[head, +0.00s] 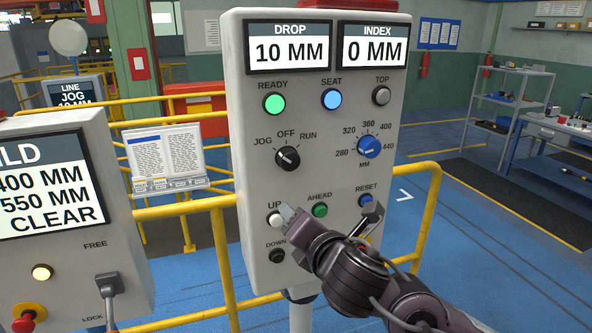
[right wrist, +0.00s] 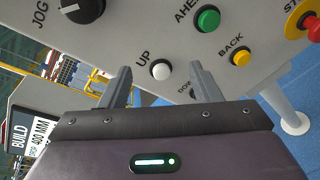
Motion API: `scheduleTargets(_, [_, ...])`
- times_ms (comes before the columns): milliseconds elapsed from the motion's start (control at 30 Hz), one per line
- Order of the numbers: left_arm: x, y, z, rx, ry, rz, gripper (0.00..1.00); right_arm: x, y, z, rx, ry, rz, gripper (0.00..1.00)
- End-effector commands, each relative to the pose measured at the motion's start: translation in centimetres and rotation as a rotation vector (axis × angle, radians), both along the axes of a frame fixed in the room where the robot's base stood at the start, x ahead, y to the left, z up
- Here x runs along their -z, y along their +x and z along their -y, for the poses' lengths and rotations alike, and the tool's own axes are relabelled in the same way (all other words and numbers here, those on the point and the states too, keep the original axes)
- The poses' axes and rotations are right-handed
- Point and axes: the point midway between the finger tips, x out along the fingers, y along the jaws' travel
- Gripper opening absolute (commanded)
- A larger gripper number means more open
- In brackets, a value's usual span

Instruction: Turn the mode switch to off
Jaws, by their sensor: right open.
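The mode switch (head: 288,157) is a round black knob on the grey control panel, marked JOG, OFF and RUN. Its white pointer mark is aimed up and left, toward JOG. In the right wrist view the knob (right wrist: 82,8) is cut off by the top edge. My right gripper (head: 330,214) is below the switch, in front of the lower button rows. Its jaws (right wrist: 160,72) are open and empty, with the white UP button between them in the wrist view. My left gripper is not in view.
A blue selector knob (head: 369,146) sits right of the switch. The white UP (head: 276,218), green AHEAD (head: 320,210) and blue RESET (head: 366,201) buttons are near my right gripper. A second panel (head: 60,200) stands left, and yellow rails (head: 425,220) run behind.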

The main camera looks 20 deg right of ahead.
Motion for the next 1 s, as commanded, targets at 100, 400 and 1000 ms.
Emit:
scheduleTargets(100, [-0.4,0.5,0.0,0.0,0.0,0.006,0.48,-5.4,-0.4,0.2,-0.052,-0.297,0.131,0.57])
scheduleTargets(400, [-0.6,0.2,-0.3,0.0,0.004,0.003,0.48,-9.0,-0.2,0.3,-0.076,-0.548,0.219,0.57])
scheduleTargets(1000, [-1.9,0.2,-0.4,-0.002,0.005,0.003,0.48,-8.9,6.7,0.1,-0.076,-0.542,0.217,0.57])
